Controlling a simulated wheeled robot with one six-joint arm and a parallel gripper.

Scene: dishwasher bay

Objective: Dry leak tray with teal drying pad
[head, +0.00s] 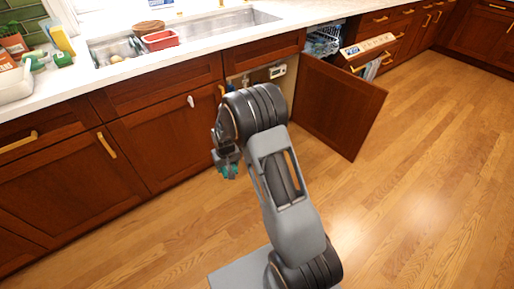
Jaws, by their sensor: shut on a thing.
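My gripper (227,160) hangs in front of the cabinet fronts, left of my arm's upper joint. It is shut on the teal drying pad (231,172), of which a small part shows below the fingers. I cannot make out the leak tray. The open cabinet bay (275,72) is up and to the right of the gripper, and my arm hides its lower part.
An open wooden door (338,105) stands out from the bay over the floor. Behind it are a dish rack (324,40) and a pulled-out panel (368,46). A sink (215,25) with a red container (160,40) is in the counter. The wooden floor (430,180) at right is clear.

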